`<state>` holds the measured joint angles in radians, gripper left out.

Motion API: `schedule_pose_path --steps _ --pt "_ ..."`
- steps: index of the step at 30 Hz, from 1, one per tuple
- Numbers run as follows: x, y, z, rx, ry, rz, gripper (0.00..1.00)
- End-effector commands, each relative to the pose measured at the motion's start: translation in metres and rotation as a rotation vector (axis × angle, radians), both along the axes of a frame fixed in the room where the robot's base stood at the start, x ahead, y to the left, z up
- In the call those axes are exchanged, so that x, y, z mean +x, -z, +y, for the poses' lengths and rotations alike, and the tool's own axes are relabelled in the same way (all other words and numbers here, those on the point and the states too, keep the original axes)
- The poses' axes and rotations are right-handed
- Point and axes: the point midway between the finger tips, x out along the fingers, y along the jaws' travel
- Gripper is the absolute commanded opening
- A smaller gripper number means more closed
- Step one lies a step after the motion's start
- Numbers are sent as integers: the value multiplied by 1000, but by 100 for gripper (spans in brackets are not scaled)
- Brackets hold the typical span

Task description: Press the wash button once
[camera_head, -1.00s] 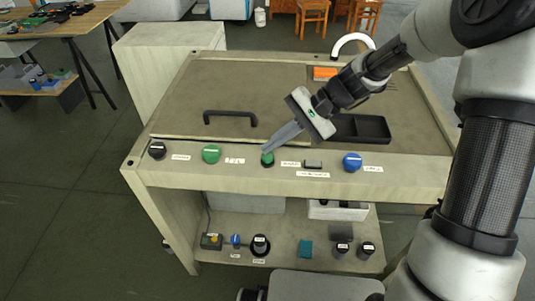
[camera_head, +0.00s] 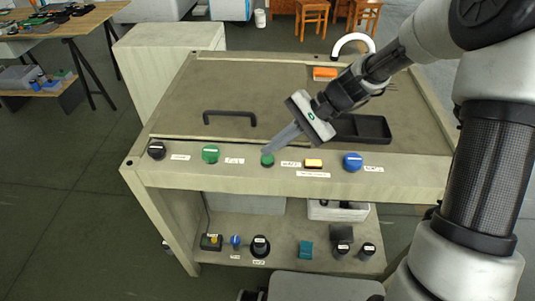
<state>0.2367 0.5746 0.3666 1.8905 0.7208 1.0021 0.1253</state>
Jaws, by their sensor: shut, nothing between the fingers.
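A row of knobs and buttons runs along the front strip of the bench: a black one (camera_head: 157,150), a left green one (camera_head: 211,154), a second green one (camera_head: 267,160) and a blue one (camera_head: 352,162). Their white labels are too small to read, so I cannot tell which is marked wash. My gripper (camera_head: 267,151) is shut and empty. Its fingertips point down-left at the top edge of the second green button; I cannot tell whether they touch it.
A black handle (camera_head: 230,117) stands up from the bench lid, left of my gripper. A black tray (camera_head: 362,129) and an orange block (camera_head: 325,73) lie to the right and behind. More controls, including a black knob (camera_head: 260,245), stand on the lower shelf.

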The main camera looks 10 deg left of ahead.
Motion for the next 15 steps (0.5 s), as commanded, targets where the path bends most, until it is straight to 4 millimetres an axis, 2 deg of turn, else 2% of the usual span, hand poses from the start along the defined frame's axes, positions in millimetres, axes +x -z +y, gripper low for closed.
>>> schedule_pose_path --steps 5,15 --pt "0 -1 0 -1 0 1 0" --pt "0 -18 0 -1 0 1 0"
